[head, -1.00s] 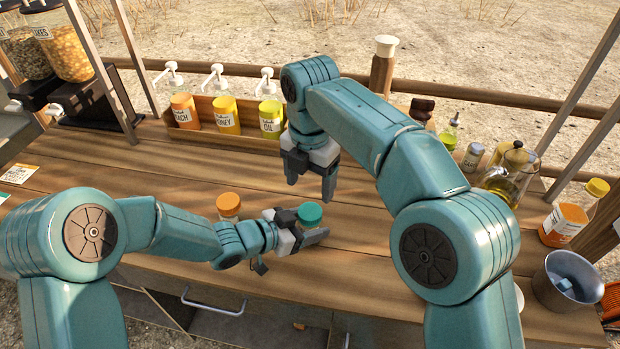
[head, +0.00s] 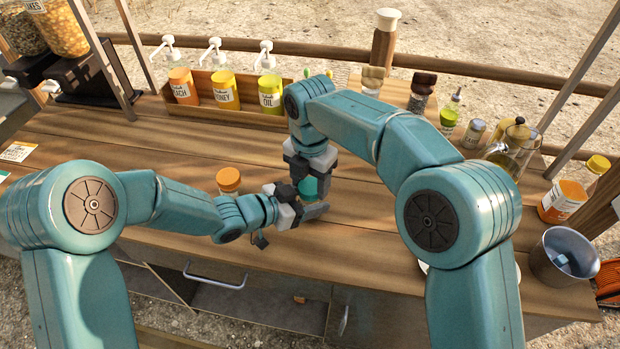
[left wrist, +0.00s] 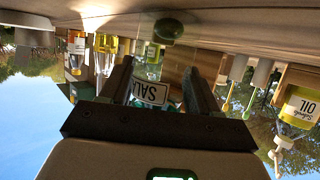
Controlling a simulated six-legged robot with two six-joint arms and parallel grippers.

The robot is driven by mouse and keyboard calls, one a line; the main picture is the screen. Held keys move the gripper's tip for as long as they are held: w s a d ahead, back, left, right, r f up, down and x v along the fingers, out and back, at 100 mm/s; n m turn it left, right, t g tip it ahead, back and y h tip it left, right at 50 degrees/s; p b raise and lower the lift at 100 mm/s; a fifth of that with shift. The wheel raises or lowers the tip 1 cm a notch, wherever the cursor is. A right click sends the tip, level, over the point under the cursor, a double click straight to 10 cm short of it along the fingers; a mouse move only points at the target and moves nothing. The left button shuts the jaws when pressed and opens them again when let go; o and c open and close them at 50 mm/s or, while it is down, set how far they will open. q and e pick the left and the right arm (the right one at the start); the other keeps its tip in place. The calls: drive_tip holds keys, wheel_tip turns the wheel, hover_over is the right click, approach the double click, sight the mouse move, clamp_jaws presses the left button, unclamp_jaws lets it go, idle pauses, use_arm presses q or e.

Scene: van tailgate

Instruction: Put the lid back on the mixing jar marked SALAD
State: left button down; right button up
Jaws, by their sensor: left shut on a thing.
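The mixing jar (left wrist: 150,92), clear with a white label reading SALA, is upside down in the left wrist view, between my left fingers. My left gripper (head: 304,213) is shut on it, low over the counter. A teal lid (head: 309,187) sits at the jar's top in the head view; whether it is seated or tightened is unclear. My right gripper (head: 308,172) points down from above with its fingers around the teal lid. Whether they grip it is hard to tell. The jar's body is mostly hidden by my grippers in the head view.
An orange-lidded jar (head: 229,180) stands just left of my left gripper. Pump bottles in a wooden rack (head: 225,117) line the back. Shakers, a glass oil jug (head: 512,148) and a metal pot (head: 562,258) stand at the right. The counter (head: 110,140) is clear at the left.

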use_arm(q)
drive_tip(key=shift+f, duration=0.15)
use_arm(e)
drive_tip(key=c, duration=0.6)
drive_tip(key=m, duration=1.2)
drive_tip(key=shift+m, duration=0.4)
drive_tip(key=o, duration=1.2)
drive_tip(key=shift+c, duration=0.2)
drive_tip(key=shift+r, duration=2.25)
drive_tip(key=shift+c, duration=0.4)
